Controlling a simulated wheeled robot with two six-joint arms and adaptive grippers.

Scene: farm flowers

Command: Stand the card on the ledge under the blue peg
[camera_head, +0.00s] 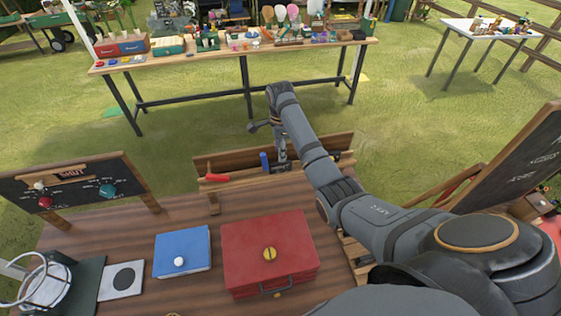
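A wooden rack with a ledge (235,181) stands at the far edge of the brown table. A red peg (216,178) is at its left part, and a blue peg (264,161) is near its middle. My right arm reaches over from the lower right. My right gripper (281,156) points down at the ledge, just right of the blue peg. Its fingers are small and partly hidden, so I cannot tell whether they hold a card. I cannot make out a card clearly at the ledge. My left gripper is not in view.
A red case (290,240) and a blue box (185,241) with a white knob lie on the table. A white plate with a dark disc (122,281) and a wire basket (45,285) are at left.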

